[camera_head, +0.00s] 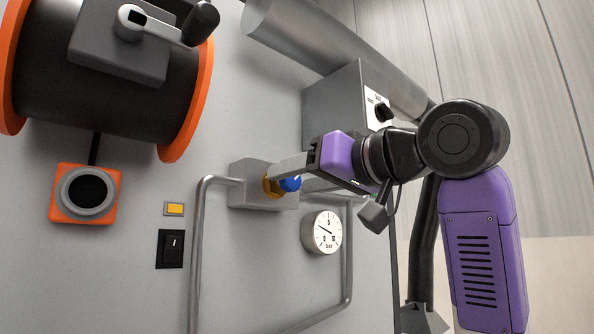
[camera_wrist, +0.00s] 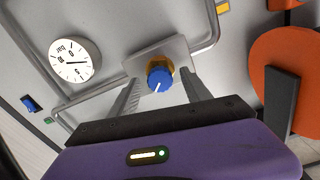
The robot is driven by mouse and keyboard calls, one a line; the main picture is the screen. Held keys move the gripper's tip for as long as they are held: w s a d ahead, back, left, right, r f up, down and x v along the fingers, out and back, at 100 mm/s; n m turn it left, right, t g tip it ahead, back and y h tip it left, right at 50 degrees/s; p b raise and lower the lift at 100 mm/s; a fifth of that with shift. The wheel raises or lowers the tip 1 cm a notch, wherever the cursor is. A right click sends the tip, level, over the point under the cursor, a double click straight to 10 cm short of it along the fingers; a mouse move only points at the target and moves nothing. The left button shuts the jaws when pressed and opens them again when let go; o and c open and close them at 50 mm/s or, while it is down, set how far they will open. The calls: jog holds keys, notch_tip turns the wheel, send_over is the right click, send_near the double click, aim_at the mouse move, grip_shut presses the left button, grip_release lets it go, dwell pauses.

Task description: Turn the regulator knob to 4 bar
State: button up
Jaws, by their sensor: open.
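The regulator knob is blue with a white pointer line and a brass collar. It shows in the wrist view (camera_wrist: 160,79) and partly in the head view (camera_head: 291,184), on a grey regulator block (camera_head: 247,186). My gripper (camera_wrist: 160,84) is open, with one finger on each side of the knob; I cannot tell whether either touches it. In the head view my gripper (camera_head: 277,172) partly covers the knob. The round white pressure gauge (camera_head: 322,232), marked in bar, sits beside the block. Its needle points to the left side of the dial; the exact value is too small to read.
Metal pipes (camera_head: 196,270) run beside and below the regulator. A grey box with a black dial (camera_head: 383,112) stands above my gripper. A black and orange drum (camera_head: 105,95), an orange-framed button (camera_head: 86,192) and a black rocker switch (camera_head: 171,248) are at left.

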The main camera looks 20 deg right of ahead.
jog(key=shift+w+a, duration=0.1)
jog(key=shift+w, duration=0.2)
grip_shut()
jog(key=m, duration=0.3)
jog(key=shift+m+b, duration=0.3)
jog(key=shift+m, duration=1)
